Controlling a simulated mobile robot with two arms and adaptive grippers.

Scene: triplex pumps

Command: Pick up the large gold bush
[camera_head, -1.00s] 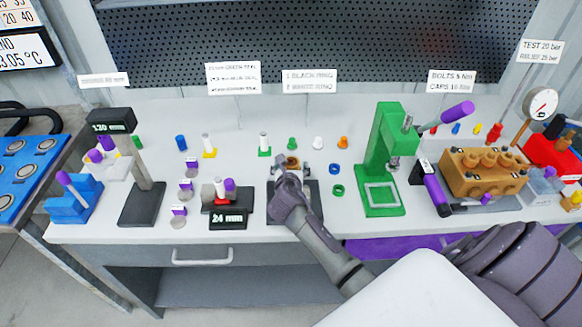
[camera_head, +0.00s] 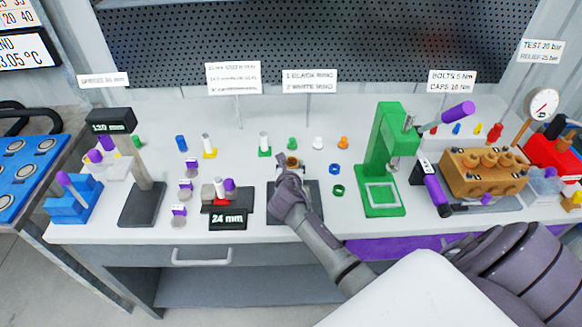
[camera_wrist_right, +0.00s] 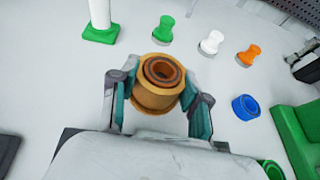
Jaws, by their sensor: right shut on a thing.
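The large gold bush (camera_wrist_right: 157,98) is a short golden-brown cylinder with a copper-coloured ring in its open top. In the right wrist view it sits between the two fingers of my right gripper (camera_wrist_right: 160,95), which is shut on it. In the head view the bush (camera_head: 292,163) shows just past the fingertips of my right gripper (camera_head: 290,172), above the dark plate (camera_head: 312,204). The gripper hides part of it. I cannot tell how far the bush is off the plate. My left gripper is not in view.
Green (camera_wrist_right: 164,30), white (camera_wrist_right: 211,43) and orange (camera_wrist_right: 248,55) pegs stand behind the bush. Blue (camera_head: 335,169) and green (camera_head: 338,190) rings lie to its right. A green press (camera_head: 390,150) stands further right. A gauge marked 24 mm (camera_head: 228,219) is on the left.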

